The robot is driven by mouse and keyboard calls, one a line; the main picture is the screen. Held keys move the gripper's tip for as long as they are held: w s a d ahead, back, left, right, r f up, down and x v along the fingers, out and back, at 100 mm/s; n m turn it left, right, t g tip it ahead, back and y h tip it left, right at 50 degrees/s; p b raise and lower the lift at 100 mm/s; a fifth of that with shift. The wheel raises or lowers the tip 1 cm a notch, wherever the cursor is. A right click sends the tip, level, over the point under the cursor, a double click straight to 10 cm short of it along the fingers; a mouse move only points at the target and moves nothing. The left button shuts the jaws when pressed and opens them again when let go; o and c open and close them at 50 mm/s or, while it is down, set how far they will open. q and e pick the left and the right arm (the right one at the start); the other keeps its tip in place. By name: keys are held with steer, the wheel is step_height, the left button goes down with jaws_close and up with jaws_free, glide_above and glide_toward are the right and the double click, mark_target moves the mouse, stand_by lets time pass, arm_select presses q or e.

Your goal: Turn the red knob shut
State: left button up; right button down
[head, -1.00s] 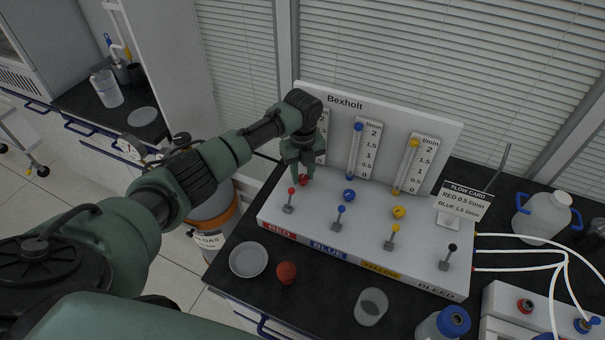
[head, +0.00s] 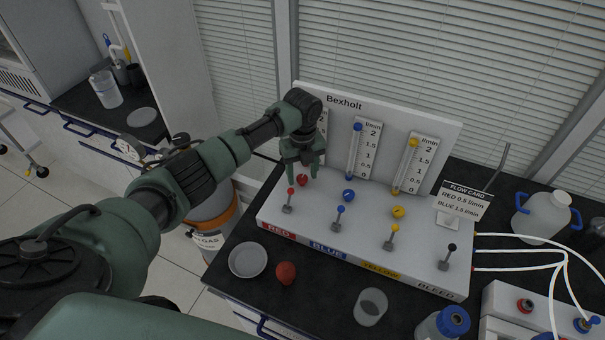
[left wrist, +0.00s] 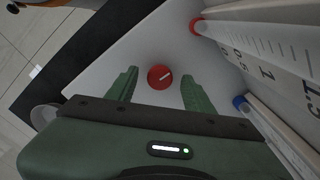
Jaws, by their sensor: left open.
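The red knob (head: 302,180) is on the white panel base in the RED column, behind the red-tipped lever (head: 290,191). In the left wrist view the round red knob (left wrist: 160,77) shows a white line slanting up to the right. My left gripper (head: 303,172) is open and points down just above the knob. In the left wrist view its two fingers (left wrist: 158,82) stand on either side of the knob, with a gap on each side. The red flow tube is mostly hidden behind my left arm in the head view. My right gripper is not in view.
The blue knob (head: 348,195) and yellow knob (head: 398,212) sit to the right, with levers in front. A flow card (head: 466,195) stands at the panel's right end.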

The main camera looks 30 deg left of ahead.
mark_target(303, 178)
arm_select(q)
step_height(303, 178, up, 6)
steer(key=shift+r+b, duration=0.2)
steer(key=shift+b, duration=0.7)
steer(key=shift+r, duration=0.55)
steer(key=shift+f, duration=0.1)
